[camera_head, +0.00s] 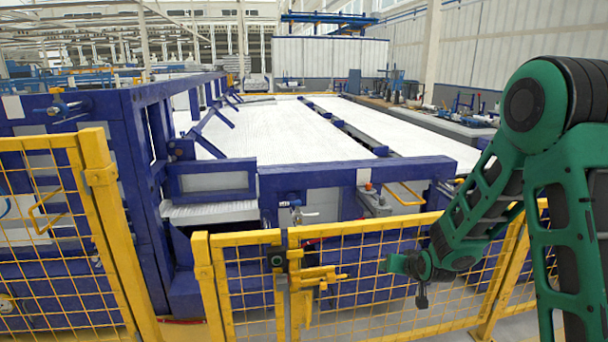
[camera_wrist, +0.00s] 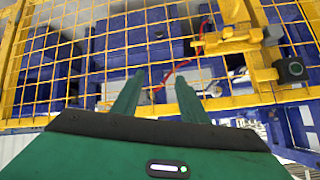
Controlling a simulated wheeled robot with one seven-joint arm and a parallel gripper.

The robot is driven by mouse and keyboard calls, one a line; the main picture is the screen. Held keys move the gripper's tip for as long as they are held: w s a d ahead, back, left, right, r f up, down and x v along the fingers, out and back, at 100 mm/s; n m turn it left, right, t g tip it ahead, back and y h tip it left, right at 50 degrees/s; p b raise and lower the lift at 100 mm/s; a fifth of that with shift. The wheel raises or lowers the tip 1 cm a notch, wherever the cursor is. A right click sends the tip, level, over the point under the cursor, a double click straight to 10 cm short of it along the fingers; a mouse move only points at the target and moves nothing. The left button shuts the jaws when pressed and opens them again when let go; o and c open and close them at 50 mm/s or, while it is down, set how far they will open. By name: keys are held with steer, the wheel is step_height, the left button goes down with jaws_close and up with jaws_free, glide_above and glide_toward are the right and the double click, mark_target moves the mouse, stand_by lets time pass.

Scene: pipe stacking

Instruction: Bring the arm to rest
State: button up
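My green arm comes in from the right in the head view and bends down to my gripper (camera_head: 408,278), which hangs in front of the yellow mesh fence (camera_head: 375,240). In the wrist view two green fingers of my gripper (camera_wrist: 160,80) stand apart with a gap between them. Nothing is held in the gap. The fence mesh and blue machinery show behind the fingers. I cannot tell the exact distance from the fingers to the fence.
A yellow gate latch (camera_head: 312,277) sits left of my gripper; it also shows in the wrist view (camera_wrist: 235,38). Blue machine frames (camera_head: 345,178) and a long white bed (camera_head: 290,130) lie behind the fence. No pipe is clearly seen near my gripper.

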steer(key=s+d+r+m+g+h, duration=0.1)
steer(key=s+d+r+g, duration=0.15)
steer(key=s+d, duration=0.35)
steer(key=s+d+r+g+h, duration=0.1)
steer(key=s+d+r, duration=0.25)
steer(key=s, duration=0.55)
steer(key=s+d+r+m+g+h, duration=0.1)
steer(key=s+d+r+g, duration=0.1)
steer(key=s+d+r, duration=0.4)
steer(key=s+a+r+m+g+y, duration=0.1)
steer(key=s+g, duration=0.1)
steer(key=s, duration=1)
steer(key=s+r+m+g+y, duration=0.1)
steer(key=s+g, duration=0.1)
steer(key=s, duration=0.9)
steer(key=shift+s+a+r+m, duration=0.3)
steer(key=shift+s+a+r, duration=0.05)
steer(key=shift+s+r, duration=0.05)
steer(key=shift+w+g, duration=0.15)
steer(key=shift+g, duration=0.1)
steer(key=shift+w+f, duration=0.25)
steer(key=shift+w, duration=0.25)
